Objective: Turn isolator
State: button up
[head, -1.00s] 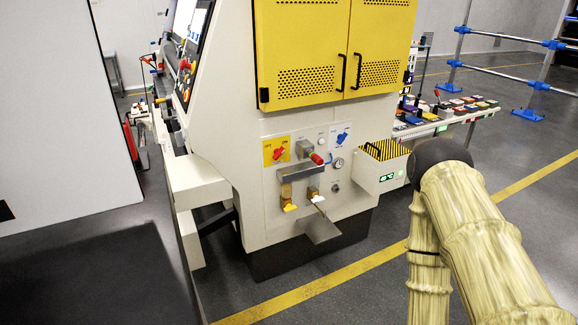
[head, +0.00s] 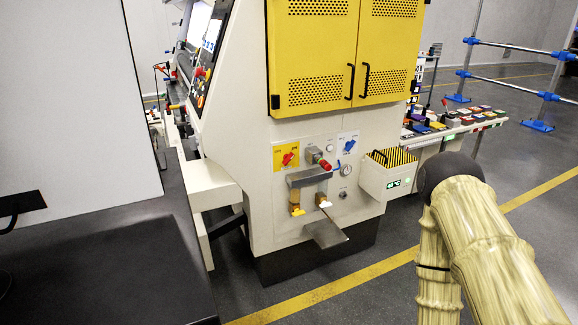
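A red rotary switch handle (head: 288,158) sits on a yellow plate (head: 279,165) on the pale lower panel of a machine. A blue rotary handle (head: 349,146) sits on a white plate to its right. The task's isolator appears to be one of these two switches; the lettering is too small to read. Both handles look tilted. My arm (head: 500,255) shows at the lower right, well apart from the switches. My gripper is out of the picture, so its state is hidden.
Below the switches, a red-tipped valve (head: 320,160), gauge (head: 346,171), brass taps (head: 296,209) and a sloping metal tray (head: 326,234) stick out. A striped-top box (head: 382,183) juts out at right. A dark surface (head: 95,275) fills the lower left. Floor before the machine is clear.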

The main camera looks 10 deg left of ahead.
aim_at(287, 158)
jog(key=k, duration=0.35)
jog(key=z, duration=0.95)
jog(key=i, duration=0.85)
jog(key=u, duration=1.9)
